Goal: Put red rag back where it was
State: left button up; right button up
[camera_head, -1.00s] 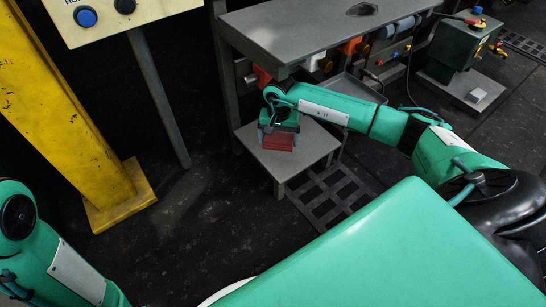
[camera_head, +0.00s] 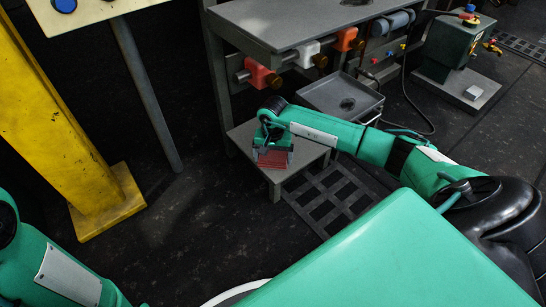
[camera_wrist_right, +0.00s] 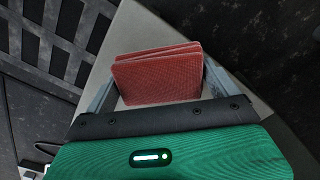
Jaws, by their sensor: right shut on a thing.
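The red rag (camera_head: 272,159) is a folded, flat stack held in my right gripper (camera_head: 272,150), over the small grey stool-like table (camera_head: 312,153). In the right wrist view the rag (camera_wrist_right: 158,76) sits between the two fingers, with its folded layers showing and the grey tabletop (camera_wrist_right: 150,30) behind it. I cannot tell whether the rag touches the tabletop. My left arm shows at the lower left of the head view, but its gripper is out of view.
A grey workbench (camera_head: 300,18) stands behind, with red, white and orange fittings along its front. A grey tray (camera_head: 340,98) is below it. A yellow post (camera_head: 50,120) stands at left. A floor grate (camera_head: 335,200) lies beside the small table.

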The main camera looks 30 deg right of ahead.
jog(key=shift+f, duration=0.15)
jog(key=o, duration=0.7)
